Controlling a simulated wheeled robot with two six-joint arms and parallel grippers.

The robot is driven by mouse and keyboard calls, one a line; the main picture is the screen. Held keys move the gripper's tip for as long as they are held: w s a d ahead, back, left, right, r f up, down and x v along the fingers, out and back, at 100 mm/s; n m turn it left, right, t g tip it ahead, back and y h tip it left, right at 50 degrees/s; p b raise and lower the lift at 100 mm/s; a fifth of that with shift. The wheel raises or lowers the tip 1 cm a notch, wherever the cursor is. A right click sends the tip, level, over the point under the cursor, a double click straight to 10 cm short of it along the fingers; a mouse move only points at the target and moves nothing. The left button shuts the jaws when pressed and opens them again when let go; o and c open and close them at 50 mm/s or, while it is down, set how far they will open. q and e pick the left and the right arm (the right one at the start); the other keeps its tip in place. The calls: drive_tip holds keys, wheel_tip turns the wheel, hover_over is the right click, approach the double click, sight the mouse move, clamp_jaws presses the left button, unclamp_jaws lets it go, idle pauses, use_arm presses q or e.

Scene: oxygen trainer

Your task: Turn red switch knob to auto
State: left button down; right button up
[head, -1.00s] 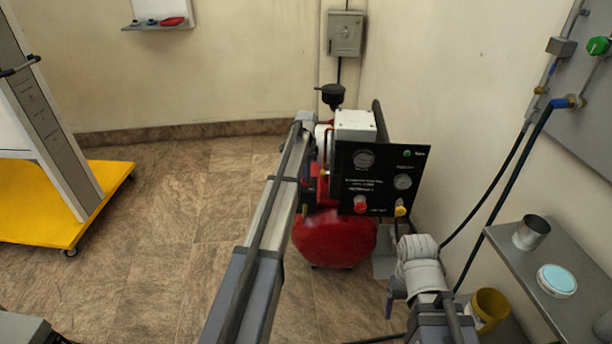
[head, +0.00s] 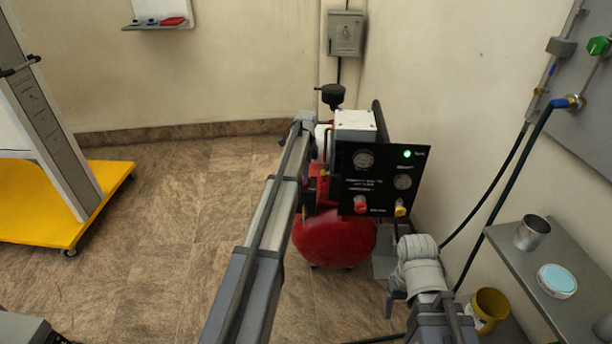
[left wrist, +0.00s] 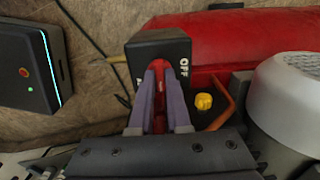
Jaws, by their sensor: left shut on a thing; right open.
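The red switch knob (left wrist: 159,102) sits on a black switch box (left wrist: 155,49) in the left wrist view. My left gripper (left wrist: 159,76) is shut on the knob, one finger on each side. OFF is printed right of the fingers; the label on the left is mostly covered. The knob's bar lies roughly along the fingers; its exact setting is unclear. In the head view my left arm hides the switch and gripper. Part of my right gripper (head: 391,299) shows low in the head view, open and away from the switch.
A black gauge panel (head: 381,180) with a lit green lamp (head: 407,154) stands above the red tank (head: 335,239). A yellow knob (left wrist: 204,101) and an orange tube lie right of my left fingers. A grey shelf (head: 583,309) with cups is at the right.

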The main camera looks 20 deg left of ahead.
idle(0.4)
use_arm(q)
drive_tip(key=c, duration=0.9)
unclamp_jaws()
drive_tip(key=shift+r, duration=0.15)
wheel_tip(320, 180, up, 8)
drive_tip(key=p, duration=0.8)
drive_tip(key=shift+f, duration=0.2)
drive_tip(key=shift+f, duration=0.1)
